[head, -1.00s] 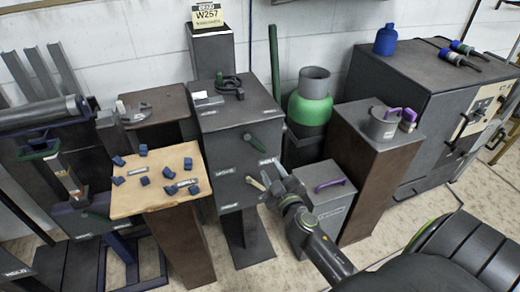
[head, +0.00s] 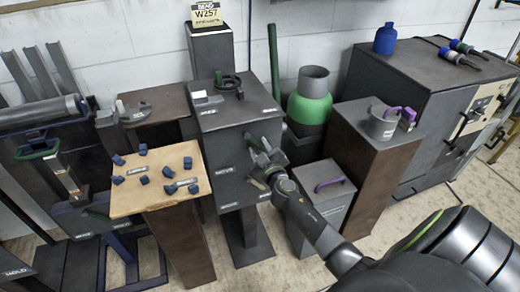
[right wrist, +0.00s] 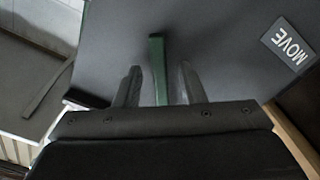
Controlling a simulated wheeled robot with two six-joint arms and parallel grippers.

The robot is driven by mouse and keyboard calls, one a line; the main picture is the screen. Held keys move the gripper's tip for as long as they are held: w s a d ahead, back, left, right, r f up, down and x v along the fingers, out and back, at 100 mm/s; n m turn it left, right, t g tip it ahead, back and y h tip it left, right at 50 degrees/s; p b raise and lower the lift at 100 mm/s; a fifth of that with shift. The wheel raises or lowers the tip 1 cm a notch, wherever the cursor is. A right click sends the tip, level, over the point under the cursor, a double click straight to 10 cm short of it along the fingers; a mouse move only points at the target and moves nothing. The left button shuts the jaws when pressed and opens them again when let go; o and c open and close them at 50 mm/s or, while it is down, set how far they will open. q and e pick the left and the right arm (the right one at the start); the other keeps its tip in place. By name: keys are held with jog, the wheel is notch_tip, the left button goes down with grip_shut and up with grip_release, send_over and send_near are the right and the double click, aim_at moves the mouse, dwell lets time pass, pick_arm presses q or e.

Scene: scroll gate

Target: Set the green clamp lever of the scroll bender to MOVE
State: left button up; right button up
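The scroll bender (head: 210,137) is a grey box on a post, with a scroll-shaped piece (head: 231,82) on top. Its green clamp lever (head: 250,139) is on the front face, mostly covered by my right gripper in the head view. My right gripper (head: 256,167) is at this face. In the right wrist view, the green lever (right wrist: 158,65) stands between the two open fingers of the gripper (right wrist: 160,84), with gaps visible on both sides. A MOVE label (right wrist: 287,43) is to its right there; it also shows in the head view (head: 226,170). My left gripper is out of view.
A wooden-topped stand (head: 150,199) with several blue pieces is left of the bender.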

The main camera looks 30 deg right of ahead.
jog(key=c, duration=0.7)
grip_shut()
